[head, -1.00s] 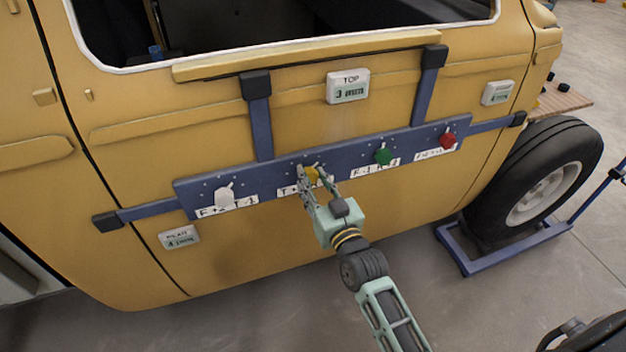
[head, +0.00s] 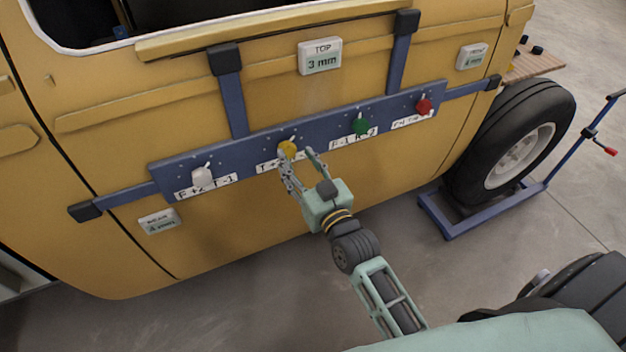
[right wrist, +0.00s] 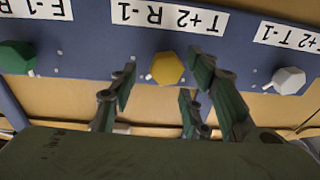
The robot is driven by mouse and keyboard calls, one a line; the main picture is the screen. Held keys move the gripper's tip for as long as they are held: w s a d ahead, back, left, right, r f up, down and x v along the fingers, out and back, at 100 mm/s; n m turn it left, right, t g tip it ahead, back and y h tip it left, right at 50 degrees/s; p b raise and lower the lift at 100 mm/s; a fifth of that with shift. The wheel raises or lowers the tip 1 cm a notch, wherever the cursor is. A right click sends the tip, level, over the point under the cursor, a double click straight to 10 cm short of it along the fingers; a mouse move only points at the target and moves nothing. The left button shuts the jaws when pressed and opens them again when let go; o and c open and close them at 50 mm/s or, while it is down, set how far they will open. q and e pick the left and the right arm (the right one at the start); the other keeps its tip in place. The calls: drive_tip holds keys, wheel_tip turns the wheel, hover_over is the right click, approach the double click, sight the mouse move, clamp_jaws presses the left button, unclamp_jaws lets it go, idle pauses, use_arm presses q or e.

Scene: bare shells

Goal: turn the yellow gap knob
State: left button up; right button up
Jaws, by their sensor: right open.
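The yellow knob (head: 288,148) sits on the blue bar (head: 328,126) fixed across the yellow door. My right gripper (head: 302,160) is open just in front of and below the yellow knob. In the right wrist view its fingers (right wrist: 160,85) stand apart, and the knob shows between and beyond them, apart from them. My left gripper is not in view.
On the same bar are a white knob (head: 203,176), a green knob (head: 361,125) and a red knob (head: 424,106). A display reading "TOP 3 mm" (head: 320,56) is on the door above. A tyre (head: 512,145) on a blue stand is at the right.

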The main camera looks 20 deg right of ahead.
drive_tip(key=s+d, duration=0.1)
drive_tip(key=s, duration=0.8)
drive_tip(key=shift+f, duration=0.2)
drive_tip(key=s+f+g, duration=0.3)
drive_tip(key=f, duration=0.9)
drive_tip(key=s+a+f+g, duration=0.1)
drive_tip(key=s+f+g, duration=0.25)
drive_tip(key=f, duration=0.85)
drive_tip(key=s+f+g, duration=0.3)
drive_tip(key=s+f, duration=0.1)
drive_tip(key=f, duration=0.8)
drive_tip(key=s+d+f+g, duration=0.1)
drive_tip(key=s+f+g, duration=0.1)
drive_tip(key=s+f, duration=0.4)
drive_tip(key=s+d+f+n+g+h, duration=0.1)
drive_tip(key=s+f, duration=0.5)
drive_tip(key=s, duration=0.7)
drive_tip(key=s+d+f+g, duration=0.3)
drive_tip(key=s+f+g, duration=0.2)
drive_tip(key=s+f, duration=0.2)
drive_tip(key=s, duration=0.2)
drive_tip(key=shift+s+h, duration=0.3)
drive_tip(key=shift+s, duration=0.1)
drive_tip(key=shift+c, duration=0.2)
